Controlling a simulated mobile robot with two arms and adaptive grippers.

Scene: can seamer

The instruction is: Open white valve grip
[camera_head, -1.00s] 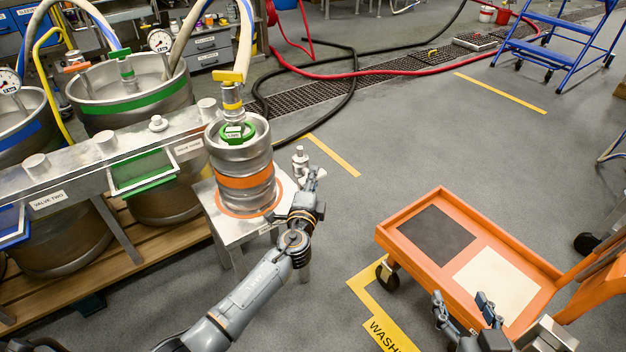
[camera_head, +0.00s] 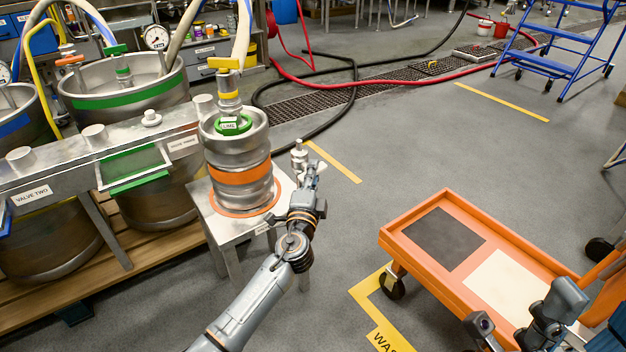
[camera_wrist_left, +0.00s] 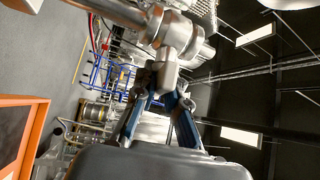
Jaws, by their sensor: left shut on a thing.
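The valve is a small metal fitting (camera_head: 299,157) beside the keg in the head view. Its white grip (camera_head: 320,168) shows as a small pale part at my left gripper (camera_head: 310,178). In the left wrist view the metal valve body (camera_wrist_left: 180,35) is close ahead, with the pale grip (camera_wrist_left: 166,72) reaching down from it. The blue fingers of my left gripper (camera_wrist_left: 163,97) are shut on this grip, which partly hides between the tips. My right gripper (camera_head: 525,322) is at the lower right of the head view, over the cart. Its finger opening is unclear.
A steel keg (camera_head: 240,150) with an orange band stands on a small metal stand (camera_head: 228,229), close left of my left gripper. An orange cart (camera_head: 390,236) is at right. A valve rail (camera_head: 70,166) and larger kegs are at left. The floor between is clear.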

